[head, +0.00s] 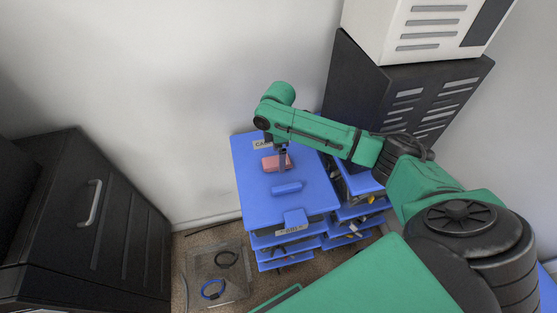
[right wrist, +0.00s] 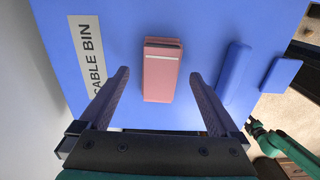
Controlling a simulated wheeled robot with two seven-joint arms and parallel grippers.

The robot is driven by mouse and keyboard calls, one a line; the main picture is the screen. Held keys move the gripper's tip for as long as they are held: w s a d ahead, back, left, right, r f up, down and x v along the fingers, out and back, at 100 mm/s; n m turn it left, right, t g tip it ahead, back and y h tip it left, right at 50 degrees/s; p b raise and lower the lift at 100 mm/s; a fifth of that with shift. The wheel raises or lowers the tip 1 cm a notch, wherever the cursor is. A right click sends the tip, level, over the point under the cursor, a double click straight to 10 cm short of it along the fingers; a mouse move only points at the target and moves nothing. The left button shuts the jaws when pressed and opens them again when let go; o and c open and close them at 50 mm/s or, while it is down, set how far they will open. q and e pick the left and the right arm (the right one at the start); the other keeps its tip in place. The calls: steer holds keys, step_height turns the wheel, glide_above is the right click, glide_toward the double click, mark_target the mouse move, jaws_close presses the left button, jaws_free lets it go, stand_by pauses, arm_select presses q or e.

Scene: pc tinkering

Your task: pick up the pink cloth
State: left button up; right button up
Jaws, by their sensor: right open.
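The pink cloth (head: 270,163) looks like a small folded block with a pale stripe and a dark slot at one end. It lies on the blue lid of the cable bin (head: 254,199). In the right wrist view the cloth (right wrist: 160,75) lies between the lines of my open right gripper's fingers (right wrist: 160,74), with clear space on both sides. In the head view my right gripper (head: 283,155) points down at the cloth and hides part of it. Part of another green arm of mine shows small at the lower right of the wrist view; its jaws are unclear.
A raised blue handle (head: 287,188) and a blue latch (head: 295,217) are on the lid in front of the cloth. Stacked blue trays stand below and right. A black cabinet (head: 85,215) is at left, a clear box (head: 217,272) with cables on the floor.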

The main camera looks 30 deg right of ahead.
steer(key=shift+f, duration=0.7)
steer(key=c, duration=1.4)
step_height(320, 180, up, 20)
steer(key=shift+r, duration=0.1)
steer(key=shift+c, duration=0.2)
